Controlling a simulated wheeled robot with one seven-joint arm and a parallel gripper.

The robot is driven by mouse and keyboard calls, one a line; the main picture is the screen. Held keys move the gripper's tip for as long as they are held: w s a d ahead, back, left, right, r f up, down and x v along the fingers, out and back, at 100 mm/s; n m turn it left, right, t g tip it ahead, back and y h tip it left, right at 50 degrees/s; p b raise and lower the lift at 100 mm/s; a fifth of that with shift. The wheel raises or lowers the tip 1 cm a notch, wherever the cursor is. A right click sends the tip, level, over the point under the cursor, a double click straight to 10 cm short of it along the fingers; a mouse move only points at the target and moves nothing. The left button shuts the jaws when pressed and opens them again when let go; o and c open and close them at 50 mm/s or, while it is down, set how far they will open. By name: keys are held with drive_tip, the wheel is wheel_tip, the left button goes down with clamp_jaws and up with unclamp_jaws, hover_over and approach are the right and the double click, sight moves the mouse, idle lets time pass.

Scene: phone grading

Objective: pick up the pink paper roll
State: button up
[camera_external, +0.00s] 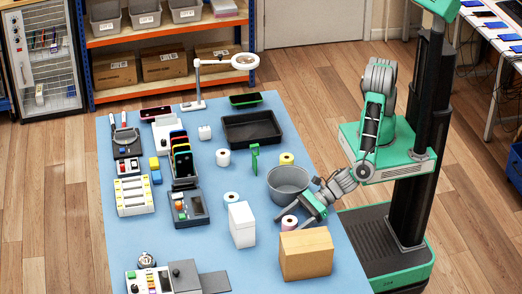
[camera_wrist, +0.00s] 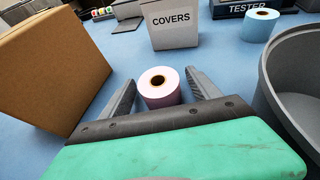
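The pink paper roll (camera_wrist: 159,88) stands upright on the blue table, its dark core hole facing up. In the external view the pink roll (camera_external: 289,223) sits between the grey bucket and the cardboard box. My gripper (camera_wrist: 159,84) is open and low over the table, with one finger on each side of the roll. The fingers appear apart from the roll, with small gaps. In the external view my gripper (camera_external: 302,212) reaches in from the right. The roll's lower front is hidden behind the gripper's palm in the wrist view.
A cardboard box (camera_external: 306,254) stands close in front of the roll, and a grey bucket (camera_external: 288,184) close behind. A white COVERS box (camera_external: 242,225) stands to the left. A blue roll (camera_external: 231,197), a white roll (camera_external: 223,158) and a yellow roll (camera_external: 286,159) stand farther off.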

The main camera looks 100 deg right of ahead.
drive_tip(key=c, duration=1.3)
drive_tip(key=shift+c, duration=0.5)
drive_tip(key=shift+r, duration=0.15)
